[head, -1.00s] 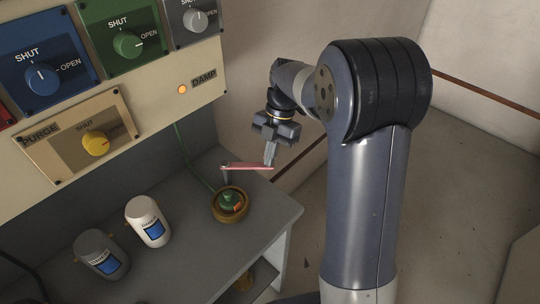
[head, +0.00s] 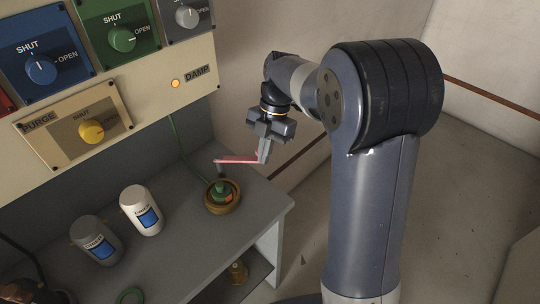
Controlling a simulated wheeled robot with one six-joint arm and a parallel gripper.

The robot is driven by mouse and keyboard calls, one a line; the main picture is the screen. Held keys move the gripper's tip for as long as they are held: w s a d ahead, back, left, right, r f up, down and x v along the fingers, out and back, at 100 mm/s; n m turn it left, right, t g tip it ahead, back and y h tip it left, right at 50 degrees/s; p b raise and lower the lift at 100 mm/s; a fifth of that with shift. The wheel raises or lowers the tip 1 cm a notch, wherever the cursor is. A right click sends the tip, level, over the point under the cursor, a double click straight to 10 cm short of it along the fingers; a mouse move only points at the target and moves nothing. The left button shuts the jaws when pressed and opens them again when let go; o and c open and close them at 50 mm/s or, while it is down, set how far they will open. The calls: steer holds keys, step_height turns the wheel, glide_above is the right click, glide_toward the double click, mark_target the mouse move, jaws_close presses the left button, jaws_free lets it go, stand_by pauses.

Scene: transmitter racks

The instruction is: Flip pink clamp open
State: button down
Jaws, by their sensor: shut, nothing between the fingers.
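The pink clamp (head: 237,161) is a thin, nearly level bar above the grey bench, reaching from a small dark post (head: 221,171) on its left toward my gripper. My gripper (head: 262,161) points down at the bar's right end with its fingers shut. Nothing shows held between them. The fingers overlap the bar's end in this view, and I cannot tell whether they touch it. Just below the post sits a brass-coloured round holder (head: 210,206) with a green and orange piece (head: 222,192) in it.
A white canister (head: 136,197) and a grey canister (head: 88,228) stand on the bench (head: 180,255) to the left. The control panel (head: 150,100) with knobs rises behind. A brass item (head: 238,272) sits on the lower shelf. Open floor lies right of the bench.

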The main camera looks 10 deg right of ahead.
steer(key=w+r, duration=0.3)
steer(key=r, duration=0.4)
steer(key=shift+a+r, duration=0.2)
steer(key=shift+r, duration=0.1)
steer(key=shift+f, duration=0.15)
step_height(320, 180, down, 10)
steer(key=shift+s+r, duration=0.25)
stand_by(0.3)
